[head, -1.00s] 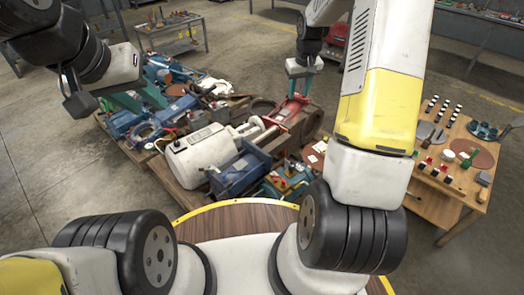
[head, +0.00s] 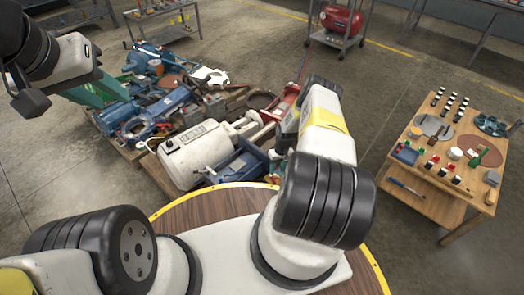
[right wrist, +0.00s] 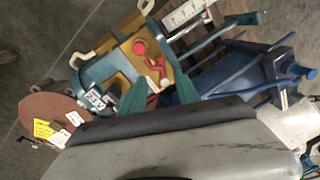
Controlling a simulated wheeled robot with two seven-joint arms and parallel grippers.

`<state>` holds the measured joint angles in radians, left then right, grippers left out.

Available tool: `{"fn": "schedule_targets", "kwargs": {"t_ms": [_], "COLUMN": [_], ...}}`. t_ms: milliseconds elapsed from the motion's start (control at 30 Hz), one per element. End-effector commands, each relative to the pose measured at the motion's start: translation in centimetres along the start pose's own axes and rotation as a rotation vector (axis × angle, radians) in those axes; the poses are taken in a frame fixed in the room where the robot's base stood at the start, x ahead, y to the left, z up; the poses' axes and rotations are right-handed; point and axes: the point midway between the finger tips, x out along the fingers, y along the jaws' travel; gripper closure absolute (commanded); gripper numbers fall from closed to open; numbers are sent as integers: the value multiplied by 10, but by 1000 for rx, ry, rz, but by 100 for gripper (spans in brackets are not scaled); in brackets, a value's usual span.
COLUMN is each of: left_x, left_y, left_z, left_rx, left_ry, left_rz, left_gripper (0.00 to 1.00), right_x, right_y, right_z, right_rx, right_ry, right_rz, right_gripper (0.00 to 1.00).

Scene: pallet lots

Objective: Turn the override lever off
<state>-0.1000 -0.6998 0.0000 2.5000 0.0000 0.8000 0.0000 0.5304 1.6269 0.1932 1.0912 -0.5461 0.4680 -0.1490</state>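In the right wrist view a teal control box (right wrist: 97,72) with an ochre panel (right wrist: 122,62) shows close below my right gripper (right wrist: 160,92). A round red knob (right wrist: 139,47) and smaller red and white controls (right wrist: 157,72) sit on the panel. My right gripper's teal fingers stand apart, with a red piece between or behind them; I cannot tell whether this is the override lever or whether they touch it. In the head view my right arm hides the box and right gripper. My left gripper (head: 95,92) is at the left, above the cluttered pallet; its opening is unclear.
A white tank (head: 190,153) and blue machine parts (head: 240,165) crowd the pallet. A blue frame (right wrist: 245,82) lies beside the box in the wrist view. A wooden table (head: 440,207) with small items stands at right. The floor between (head: 385,120) is clear.

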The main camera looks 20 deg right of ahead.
Motion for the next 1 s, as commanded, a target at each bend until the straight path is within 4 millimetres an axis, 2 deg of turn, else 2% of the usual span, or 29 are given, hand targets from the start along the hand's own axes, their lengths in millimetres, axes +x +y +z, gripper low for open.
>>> {"fn": "schedule_targets", "kwargs": {"t_ms": [500, 700, 967, 1000], "left_x": [0, 0, 0, 0], "left_y": [0, 0, 0, 0], "left_z": [0, 0, 0, 0], "left_rx": [0, 0, 0, 0], "left_ry": [0, 0, 0, 0], "left_rz": [0, 0, 0, 0], "left_gripper": [64, 64, 64, 64], "right_x": [66, 76, 77, 77], "right_y": [-1, 0, -1, -1], "right_z": [1, 1, 1, 1], "right_rx": [0, 0, 0, 0], "right_ry": [-1, -1, -1, -1], "right_rz": [-2, -1, -1, -1], "right_gripper": [62, 62, 62, 66]}}
